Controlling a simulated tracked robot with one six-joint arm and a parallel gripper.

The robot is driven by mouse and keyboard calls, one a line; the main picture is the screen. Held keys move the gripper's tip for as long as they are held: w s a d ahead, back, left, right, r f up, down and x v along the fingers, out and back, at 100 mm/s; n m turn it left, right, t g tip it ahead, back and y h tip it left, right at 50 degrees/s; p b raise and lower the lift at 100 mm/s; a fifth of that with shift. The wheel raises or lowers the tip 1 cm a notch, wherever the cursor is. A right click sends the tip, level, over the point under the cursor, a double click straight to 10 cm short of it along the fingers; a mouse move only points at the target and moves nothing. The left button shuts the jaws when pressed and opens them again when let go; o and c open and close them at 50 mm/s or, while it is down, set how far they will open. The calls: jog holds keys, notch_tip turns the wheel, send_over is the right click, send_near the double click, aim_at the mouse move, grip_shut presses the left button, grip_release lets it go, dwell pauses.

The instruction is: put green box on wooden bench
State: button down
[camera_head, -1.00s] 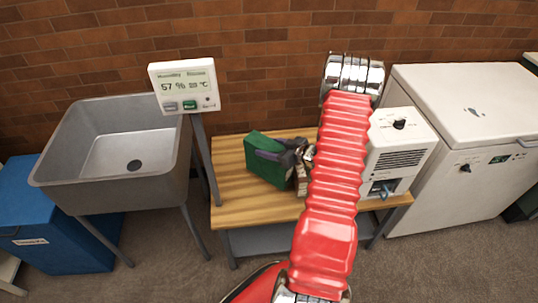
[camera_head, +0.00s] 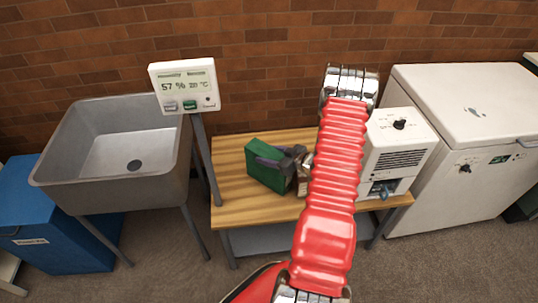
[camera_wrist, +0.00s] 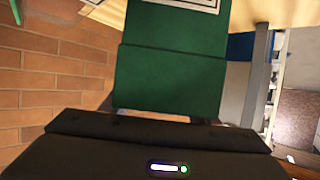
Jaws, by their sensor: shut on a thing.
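The green box (camera_head: 264,175) is at the wooden bench (camera_head: 232,212), over the left part of its top, beside my red arm. My gripper (camera_head: 284,158) is shut on the box's upper part from the right. In the wrist view the green box (camera_wrist: 170,80) fills the middle, right in front of my gripper, with part of a white label at the top edge. Whether the box's underside touches the bench top cannot be made out for certain. My arm hides part of the bench's middle.
A humidity display (camera_head: 185,87) on a post stands at the bench's left front. A grey sink (camera_head: 115,150) and blue bin (camera_head: 65,235) are further left. A white machine (camera_head: 398,150) sits on the bench's right end, with a white chest freezer (camera_head: 465,150) beyond. Brick wall behind.

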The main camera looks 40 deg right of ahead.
jog(key=c, duration=0.7)
grip_release()
jog(key=shift+f, duration=0.1)
jog(key=v, duration=1.2)
